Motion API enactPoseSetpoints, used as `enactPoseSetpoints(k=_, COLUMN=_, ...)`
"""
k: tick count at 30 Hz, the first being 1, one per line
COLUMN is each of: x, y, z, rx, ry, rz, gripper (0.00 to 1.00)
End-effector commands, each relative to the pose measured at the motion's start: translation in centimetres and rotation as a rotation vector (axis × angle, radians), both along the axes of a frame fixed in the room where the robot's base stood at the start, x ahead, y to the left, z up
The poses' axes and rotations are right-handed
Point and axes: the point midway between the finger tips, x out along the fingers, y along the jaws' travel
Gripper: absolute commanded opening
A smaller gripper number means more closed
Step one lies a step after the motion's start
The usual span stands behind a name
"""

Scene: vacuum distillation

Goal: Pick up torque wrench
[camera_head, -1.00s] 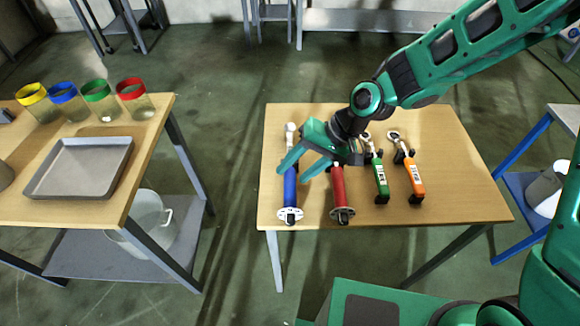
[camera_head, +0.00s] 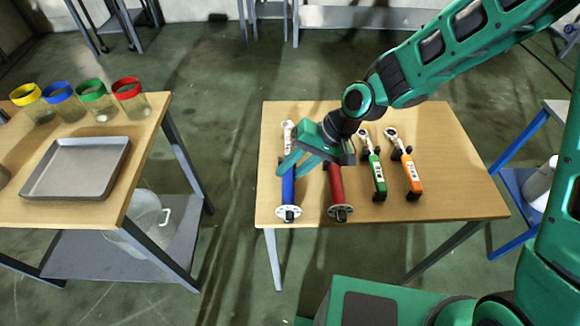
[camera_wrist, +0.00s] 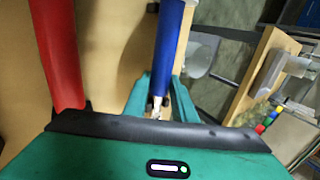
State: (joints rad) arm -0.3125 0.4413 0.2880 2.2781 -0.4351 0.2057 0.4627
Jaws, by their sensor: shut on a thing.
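Several torque wrenches lie side by side on a wooden table (camera_head: 420,135). The leftmost wrench has a blue handle (camera_head: 288,188), a silver head and a round end disc. My gripper (camera_head: 291,172) is shut on this blue wrench, with one finger on each side near the top of its handle. In the wrist view, the fingers (camera_wrist: 161,92) flank the blue handle (camera_wrist: 170,40). I cannot tell any lift off the table. The red wrench (camera_head: 337,187) lies just right of my gripper, its upper part hidden. The green wrench (camera_head: 378,177) and orange wrench (camera_head: 412,177) lie further right.
A second table at the left holds a metal tray (camera_head: 77,168) and several jars with coloured rims (camera_head: 97,101). A pot (camera_head: 147,215) stands on its lower shelf. A blue-framed table (camera_head: 520,180) is at the right. The wooden table is clear at its right end.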

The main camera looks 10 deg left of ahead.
Motion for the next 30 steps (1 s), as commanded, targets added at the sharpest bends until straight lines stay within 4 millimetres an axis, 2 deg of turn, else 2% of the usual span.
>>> enactPoseSetpoints(k=11, x=0.1, y=0.2, z=4.2, rx=0.006, ry=-0.007, rz=0.002, gripper=0.0)
enactPoseSetpoints(k=24, x=-1.0, y=7.5, z=8.3, rx=0.006, ry=-0.005, rz=0.006, gripper=0.0)
enactPoseSetpoints(k=30, x=-1.4, y=10.1, z=9.9, rx=0.006, ry=-0.004, rz=0.005, gripper=0.0)
